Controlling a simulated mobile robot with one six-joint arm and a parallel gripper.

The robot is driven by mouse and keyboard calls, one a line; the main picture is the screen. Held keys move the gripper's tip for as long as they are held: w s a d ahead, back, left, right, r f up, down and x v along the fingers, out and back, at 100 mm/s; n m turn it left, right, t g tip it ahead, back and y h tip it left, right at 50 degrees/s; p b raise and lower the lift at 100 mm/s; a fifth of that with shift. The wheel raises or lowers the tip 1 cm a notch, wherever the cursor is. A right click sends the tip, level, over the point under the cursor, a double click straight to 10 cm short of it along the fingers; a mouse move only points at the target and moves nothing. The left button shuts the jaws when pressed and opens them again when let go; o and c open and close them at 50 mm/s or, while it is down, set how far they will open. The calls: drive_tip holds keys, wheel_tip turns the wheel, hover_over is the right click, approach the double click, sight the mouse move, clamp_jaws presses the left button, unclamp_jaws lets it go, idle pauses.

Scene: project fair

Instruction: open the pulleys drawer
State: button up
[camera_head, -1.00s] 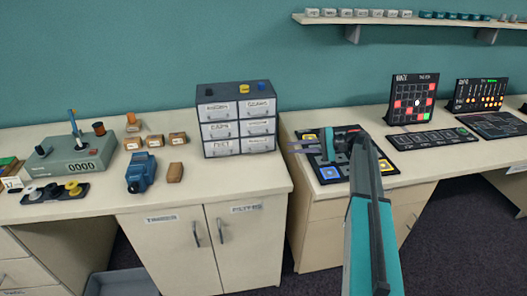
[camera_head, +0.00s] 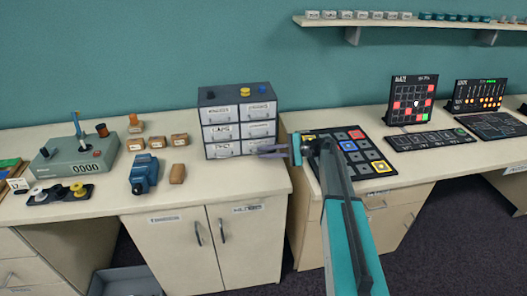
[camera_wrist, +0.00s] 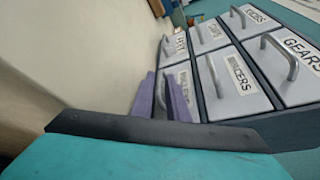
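The small dark drawer cabinet (camera_head: 240,86) stands on the counter, with several pale labelled drawers in two columns, all looking closed. My gripper (camera_head: 263,151) is at its lower right front, beside the bottom right drawer (camera_head: 257,146). In the wrist view my purple fingers (camera_wrist: 162,98) are apart, with a grey bar handle (camera_wrist: 160,90) appearing between them; I cannot tell whether they touch it. That drawer's label (camera_wrist: 183,79) is partly covered by a finger and unreadable. Another drawer is labelled GEARS (camera_wrist: 304,51). I cannot read a pulleys label anywhere.
A black pad with coloured squares (camera_head: 354,134) lies right of the cabinet, under my arm. A blue device (camera_head: 144,174) and small brown blocks (camera_head: 177,173) sit left of it. Counter in front of the cabinet is clear.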

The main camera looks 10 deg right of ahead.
sight(269, 180)
drive_tip(key=shift+w+a+f, duration=0.15)
drive_tip(key=shift+a, duration=0.4)
drive_tip(key=shift+c, duration=0.3)
clamp_jaws()
idle(1.0)
drive_tip(key=shift+s+b, duration=1.35)
drive_tip(key=shift+s, duration=4.65)
drive_tip(key=shift+o, duration=0.3)
unclamp_jaws()
